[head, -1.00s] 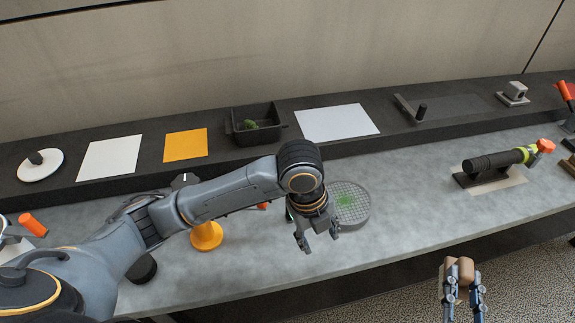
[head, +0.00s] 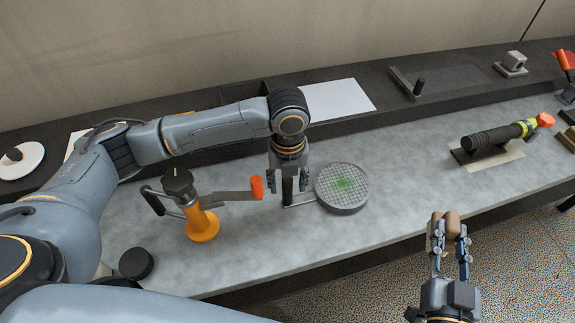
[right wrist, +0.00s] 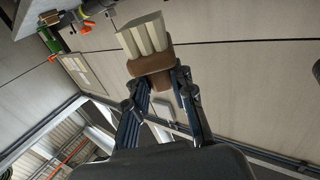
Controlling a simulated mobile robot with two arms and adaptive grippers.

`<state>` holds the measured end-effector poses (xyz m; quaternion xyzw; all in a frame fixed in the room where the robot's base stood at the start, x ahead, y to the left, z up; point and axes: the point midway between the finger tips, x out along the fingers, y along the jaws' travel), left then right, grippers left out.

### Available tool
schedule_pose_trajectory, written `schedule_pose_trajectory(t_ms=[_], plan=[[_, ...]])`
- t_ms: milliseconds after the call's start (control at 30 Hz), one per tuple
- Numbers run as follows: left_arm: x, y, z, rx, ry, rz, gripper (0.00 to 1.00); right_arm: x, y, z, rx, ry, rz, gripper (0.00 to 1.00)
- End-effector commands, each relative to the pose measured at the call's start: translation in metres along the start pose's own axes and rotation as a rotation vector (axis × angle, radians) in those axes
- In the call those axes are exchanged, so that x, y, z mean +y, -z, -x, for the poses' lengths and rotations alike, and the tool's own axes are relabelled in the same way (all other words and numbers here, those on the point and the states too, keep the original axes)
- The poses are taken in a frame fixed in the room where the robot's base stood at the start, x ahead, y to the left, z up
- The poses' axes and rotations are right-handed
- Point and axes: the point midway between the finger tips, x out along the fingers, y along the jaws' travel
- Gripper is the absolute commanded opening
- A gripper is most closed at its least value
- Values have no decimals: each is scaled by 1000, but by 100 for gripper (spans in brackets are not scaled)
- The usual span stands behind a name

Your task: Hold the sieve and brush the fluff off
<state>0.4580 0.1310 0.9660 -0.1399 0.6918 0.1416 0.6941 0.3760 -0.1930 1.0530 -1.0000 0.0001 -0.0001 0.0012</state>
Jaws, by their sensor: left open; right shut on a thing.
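The sieve (head: 343,209) is a round grey pan with a wire mesh, lying on the grey bench. Green fluff (head: 344,184) lies near the middle of its mesh. A short grey bar joins its left side to a dark upright handle. My left gripper (head: 287,186) points down at this handle, open, with a finger on either side; contact cannot be told. My right gripper (head: 450,238) is shut on the brush (head: 452,222), in front of the bench edge. In the right wrist view the brush (right wrist: 150,62) shows a brown back and pale bristles pointing away.
Left of the sieve stand an orange-based tool (head: 202,225) and an orange-ended flat tool (head: 256,187). A black round piece (head: 136,263) is near the front edge. A black-and-green cylinder tool (head: 490,138) lies right. The bench between it and the sieve is clear.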

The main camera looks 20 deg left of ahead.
Motion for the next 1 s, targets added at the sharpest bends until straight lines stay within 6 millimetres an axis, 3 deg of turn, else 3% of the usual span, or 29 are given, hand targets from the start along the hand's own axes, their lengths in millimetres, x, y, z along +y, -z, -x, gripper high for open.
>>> schedule_pose_trajectory(t_ms=[300, 733, 1000], plan=[[0, 0, -48, 1, -1, 2, 50, 0, 10, 0, 2, 0, 0, 0], [0, 0, -59, -1, 0, 1, 50, 0, 11, 0, 2, 0, 0, 0], [0, 0, -58, -1, 0, 1, 0, 0, 11, 0, 2, 0, 0, 0]])
